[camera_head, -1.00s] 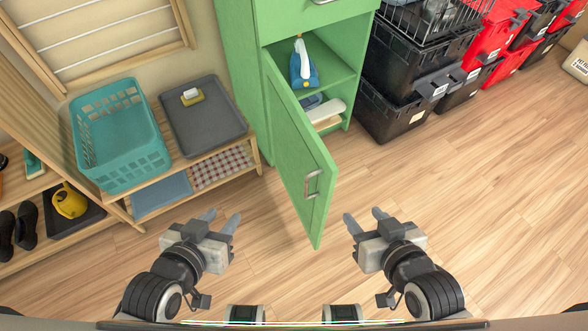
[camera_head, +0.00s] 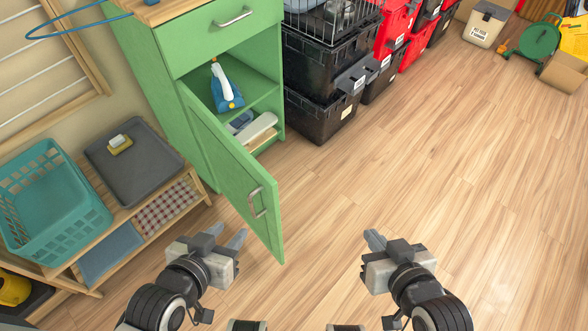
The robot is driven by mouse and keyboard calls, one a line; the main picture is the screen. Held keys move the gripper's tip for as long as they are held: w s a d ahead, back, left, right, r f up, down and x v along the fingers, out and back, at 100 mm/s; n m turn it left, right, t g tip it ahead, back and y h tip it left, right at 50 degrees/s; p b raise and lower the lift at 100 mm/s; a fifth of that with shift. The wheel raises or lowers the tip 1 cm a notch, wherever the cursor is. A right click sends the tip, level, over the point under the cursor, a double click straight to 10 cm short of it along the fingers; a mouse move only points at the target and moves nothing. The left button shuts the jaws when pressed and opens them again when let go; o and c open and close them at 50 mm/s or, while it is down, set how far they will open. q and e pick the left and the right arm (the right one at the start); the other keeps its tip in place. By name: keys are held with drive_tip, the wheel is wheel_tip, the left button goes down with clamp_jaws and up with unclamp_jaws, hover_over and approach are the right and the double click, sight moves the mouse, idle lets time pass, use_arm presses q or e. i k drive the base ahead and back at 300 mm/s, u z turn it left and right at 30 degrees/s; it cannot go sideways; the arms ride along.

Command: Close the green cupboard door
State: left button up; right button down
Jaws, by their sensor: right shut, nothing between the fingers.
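The green cupboard door (camera_head: 225,160) stands wide open, swung out toward me from its hinge on the left side of the green cupboard (camera_head: 170,100).
Inside the cupboard a blue and white spray bottle (camera_head: 227,90) stands on the shelf, with items below. Black totes (camera_head: 320,115) stand right of it. A wooden shelf with a teal basket (camera_head: 50,205) and grey tray (camera_head: 135,165) is at left. The floor (camera_head: 430,160) at right is clear.

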sight(249, 187)
drive_tip(key=z, duration=0.8)
drive_tip(key=k, duration=0.85)
drive_tip(key=u, duration=1.8)
drive_tip(key=i, duration=0.5)
drive_tip(key=z, duration=0.1)
